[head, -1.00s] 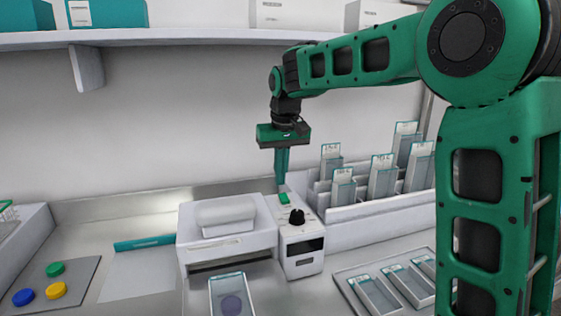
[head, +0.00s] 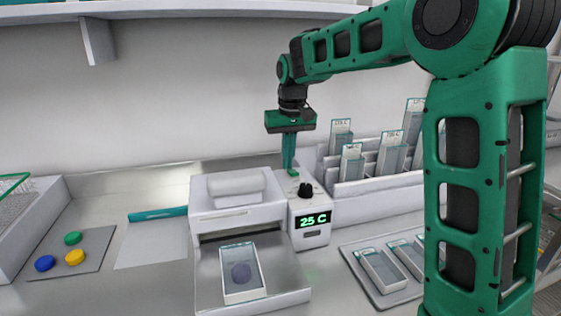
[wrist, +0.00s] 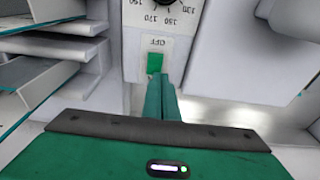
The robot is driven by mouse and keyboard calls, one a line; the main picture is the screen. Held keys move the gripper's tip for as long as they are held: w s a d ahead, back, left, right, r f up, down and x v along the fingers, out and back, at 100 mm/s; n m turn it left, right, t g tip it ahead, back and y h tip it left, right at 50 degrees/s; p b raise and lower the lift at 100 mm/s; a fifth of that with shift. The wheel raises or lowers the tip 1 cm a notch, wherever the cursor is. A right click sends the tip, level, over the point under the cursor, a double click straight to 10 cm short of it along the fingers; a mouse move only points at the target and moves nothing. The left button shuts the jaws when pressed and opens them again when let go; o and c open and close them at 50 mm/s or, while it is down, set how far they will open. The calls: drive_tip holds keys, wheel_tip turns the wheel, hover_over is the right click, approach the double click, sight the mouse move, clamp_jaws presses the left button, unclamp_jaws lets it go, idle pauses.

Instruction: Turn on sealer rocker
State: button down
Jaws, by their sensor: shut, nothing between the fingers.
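The sealer (head: 235,213) is a white machine on the bench with a control box on its right side. The green rocker (wrist: 155,63) sits on a pale plate on top of that box, with "OFF" printed beside it in the wrist view. The box's display (head: 313,220) is lit and reads "25 C" in green. A black knob (head: 306,190) stands in front of the rocker. My gripper (head: 289,170) points down with its green fingers together and empty. Its fingertips are at the rocker; whether they touch it I cannot tell.
A tray (head: 252,290) holding a pouch with a purple disc extends from the sealer's front. A rack (head: 372,190) of upright pouches stands right of the control box. More pouches lie on a flat tray (head: 385,290). Coloured caps (head: 74,257) lie at the left.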

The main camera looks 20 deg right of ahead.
drive_tip(key=shift+s+d, duration=0.1)
drive_tip(key=shift+s, duration=0.1)
drive_tip(key=shift+s, duration=0.1)
drive_tip(key=shift+s+r, duration=0.15)
drive_tip(key=shift+s, duration=0.45)
drive_tip(key=shift+r, duration=0.1)
wheel_tip(320, 180, up, 14)
drive_tip(key=s, duration=0.2)
drive_tip(key=shift+s+f, duration=0.25)
idle(0.4)
